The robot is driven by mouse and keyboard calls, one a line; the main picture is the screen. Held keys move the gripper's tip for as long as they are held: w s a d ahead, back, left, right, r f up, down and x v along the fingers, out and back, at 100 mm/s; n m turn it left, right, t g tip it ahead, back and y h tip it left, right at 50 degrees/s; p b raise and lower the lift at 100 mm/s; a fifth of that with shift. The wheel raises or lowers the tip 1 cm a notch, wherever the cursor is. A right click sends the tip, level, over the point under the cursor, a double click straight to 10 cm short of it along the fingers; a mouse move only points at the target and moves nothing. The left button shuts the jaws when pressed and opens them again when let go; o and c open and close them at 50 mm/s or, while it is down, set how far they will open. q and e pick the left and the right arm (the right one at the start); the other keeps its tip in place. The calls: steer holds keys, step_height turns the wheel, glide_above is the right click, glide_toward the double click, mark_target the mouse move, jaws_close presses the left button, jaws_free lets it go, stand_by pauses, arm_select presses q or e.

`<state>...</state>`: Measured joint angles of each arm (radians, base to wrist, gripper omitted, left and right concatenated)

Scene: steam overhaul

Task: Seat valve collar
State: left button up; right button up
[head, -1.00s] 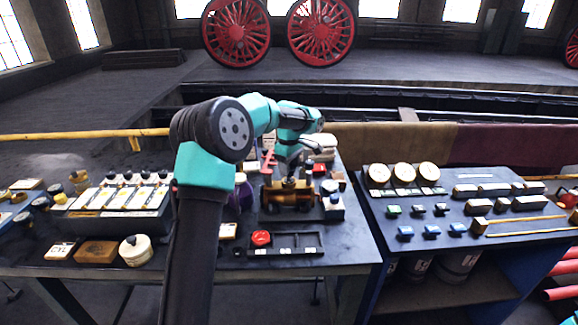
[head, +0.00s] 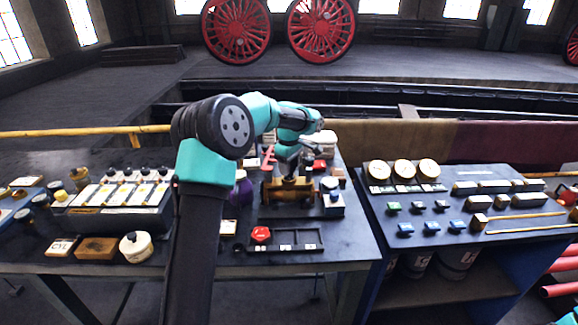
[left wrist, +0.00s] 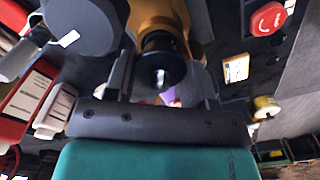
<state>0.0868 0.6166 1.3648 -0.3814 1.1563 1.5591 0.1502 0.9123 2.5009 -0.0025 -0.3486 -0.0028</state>
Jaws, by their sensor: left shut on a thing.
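The brass valve body (head: 288,190) sits on a dark base on the middle table. My left gripper (head: 290,168) reaches down just above it; its fingertips are too small to make out in the head view. In the left wrist view, a dark round collar (left wrist: 161,68) with a shiny centre lies between the two fingers of my left gripper (left wrist: 161,82), which is shut on it. The brass body (left wrist: 153,14) shows close beyond the collar. I cannot tell whether the collar touches the brass.
A red knob (head: 261,234) sits by a dark slotted tray (head: 297,247) in front of the valve. A rack of white blocks (head: 115,205) stands left. A parts table (head: 455,215) is at right.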

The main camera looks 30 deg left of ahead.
arm_select(q)
steer(key=shift+f, duration=0.3)
steer(key=o, duration=1.4)
steer(key=shift+o, duration=0.2)
steer(key=shift+r, duration=5.45)
steer(key=shift+d, duration=0.1)
